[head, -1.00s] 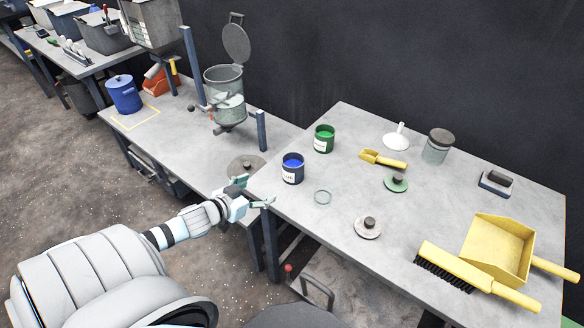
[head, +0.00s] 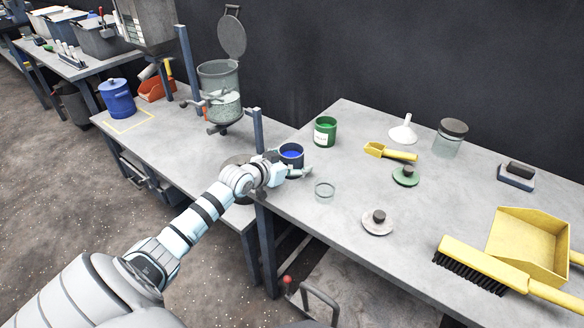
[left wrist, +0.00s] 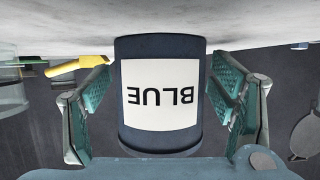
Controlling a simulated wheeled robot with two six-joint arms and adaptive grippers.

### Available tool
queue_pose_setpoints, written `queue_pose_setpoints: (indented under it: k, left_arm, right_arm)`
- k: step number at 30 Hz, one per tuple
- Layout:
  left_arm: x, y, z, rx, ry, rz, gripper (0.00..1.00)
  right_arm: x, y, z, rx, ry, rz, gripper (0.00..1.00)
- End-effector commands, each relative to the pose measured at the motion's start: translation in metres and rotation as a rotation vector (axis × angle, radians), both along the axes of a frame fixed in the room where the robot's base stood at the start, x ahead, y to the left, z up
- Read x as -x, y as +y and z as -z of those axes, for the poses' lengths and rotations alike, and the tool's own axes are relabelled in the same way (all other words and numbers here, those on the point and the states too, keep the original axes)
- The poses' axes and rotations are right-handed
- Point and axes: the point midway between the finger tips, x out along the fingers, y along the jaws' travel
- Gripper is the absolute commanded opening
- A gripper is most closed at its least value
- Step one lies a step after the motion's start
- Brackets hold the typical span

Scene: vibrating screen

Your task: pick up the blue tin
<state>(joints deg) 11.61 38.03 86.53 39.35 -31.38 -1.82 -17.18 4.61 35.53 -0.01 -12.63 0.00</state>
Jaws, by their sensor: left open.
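The blue tin (head: 291,152) is a dark, open tin with bright blue contents. It stands upright near the left edge of the right table. In the left wrist view the tin (left wrist: 162,140) fills the middle, with a white label reading BLUE that appears upside down. My left gripper (head: 290,172) is at the tin's near side and partly hides it in the head view. In the left wrist view its teal-padded fingers (left wrist: 160,104) are open, one on each side of the tin, with visible gaps. My right gripper is not in view.
A green tin (head: 325,131) stands behind and right of the blue tin. A blue upright post (head: 255,130) stands left of the tin.

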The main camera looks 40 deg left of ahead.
Motion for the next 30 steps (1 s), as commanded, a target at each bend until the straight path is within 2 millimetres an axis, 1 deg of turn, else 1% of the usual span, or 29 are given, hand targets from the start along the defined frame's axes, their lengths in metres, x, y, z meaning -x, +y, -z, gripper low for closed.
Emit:
queue_pose_setpoints:
  k: [2,3,13,14,20,23,26,29,30]
  left_arm:
    - [0.0,0.0,-0.001,0.0,0.0,0.0,0.78]
    - [0.0,0.0,-0.001,0.0,0.0,0.0,0.74]
    - [0.001,0.0,-0.001,0.0,0.0,-0.001,0.21]
    - [0.0,0.0,-0.001,0.0,-0.001,-0.001,0.2]
    - [0.001,0.0,-0.002,0.0,0.0,-0.001,0.2]
    - [0.001,0.0,-0.008,0.0,-0.001,0.0,0.2]
    - [0.0,0.0,-0.022,-0.002,-0.002,0.001,0.2]
    - [0.0,0.0,-0.048,-0.004,-0.004,0.001,0.2]
    - [0.0,0.0,-0.062,-0.005,-0.004,0.001,0.2]
  right_arm:
    - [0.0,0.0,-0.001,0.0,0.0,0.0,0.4]
    - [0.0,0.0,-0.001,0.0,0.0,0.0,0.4]
    - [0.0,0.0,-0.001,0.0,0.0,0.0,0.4]
    - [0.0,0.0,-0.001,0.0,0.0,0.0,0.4]
    - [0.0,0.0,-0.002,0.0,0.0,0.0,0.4]
    - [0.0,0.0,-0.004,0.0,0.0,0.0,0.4]
    - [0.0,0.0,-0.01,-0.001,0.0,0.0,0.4]
    - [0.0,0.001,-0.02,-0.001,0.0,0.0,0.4]
    - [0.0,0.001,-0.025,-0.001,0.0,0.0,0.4]
